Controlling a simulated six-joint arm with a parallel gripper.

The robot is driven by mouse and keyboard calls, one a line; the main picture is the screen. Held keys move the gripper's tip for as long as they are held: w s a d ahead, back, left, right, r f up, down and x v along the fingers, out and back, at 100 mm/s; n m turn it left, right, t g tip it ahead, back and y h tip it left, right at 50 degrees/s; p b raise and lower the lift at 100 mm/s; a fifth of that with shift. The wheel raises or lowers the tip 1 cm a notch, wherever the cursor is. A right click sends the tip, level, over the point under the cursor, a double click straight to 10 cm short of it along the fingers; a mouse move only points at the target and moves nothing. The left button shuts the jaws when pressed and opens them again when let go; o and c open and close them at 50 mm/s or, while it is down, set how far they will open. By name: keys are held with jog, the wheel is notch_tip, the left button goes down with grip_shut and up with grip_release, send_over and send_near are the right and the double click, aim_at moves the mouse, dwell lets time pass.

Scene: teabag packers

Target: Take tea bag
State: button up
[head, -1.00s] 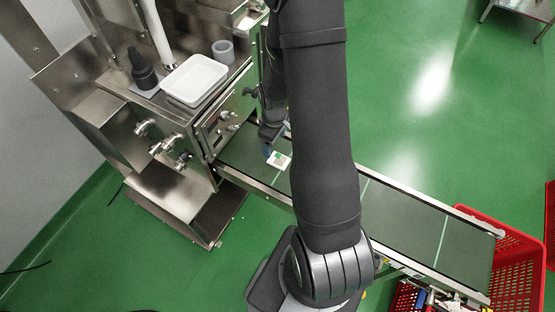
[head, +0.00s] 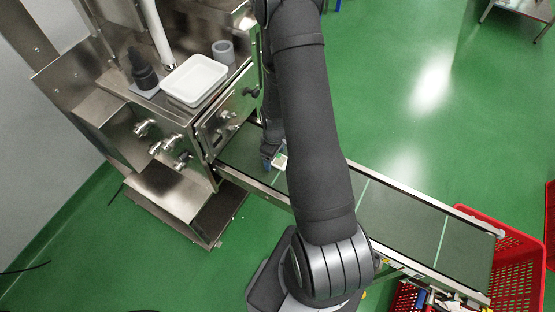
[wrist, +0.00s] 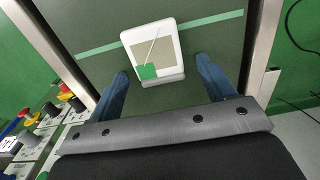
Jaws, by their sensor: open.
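The tea bag (wrist: 153,46) is a white, rounded square packet with a tan window, a string and a green tag. It lies on the dark green conveyor belt (wrist: 205,48), close to a light green stripe. In the head view the tea bag (head: 280,162) shows only in part, beside my arm. My gripper (wrist: 161,76) is open, with its blue fingers on either side of the near end of the tea bag. I see gaps between the fingers and the packet. In the head view my gripper (head: 268,163) is low over the belt, partly hidden.
A steel machine (head: 183,125) stands left of the belt, with a white tray (head: 194,80), a grey cup (head: 223,52) and a dark bottle (head: 141,68) on top. A red crate (head: 515,262) is at the belt's right end. Metal rails edge the belt.

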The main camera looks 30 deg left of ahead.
jog(key=c, duration=1.1)
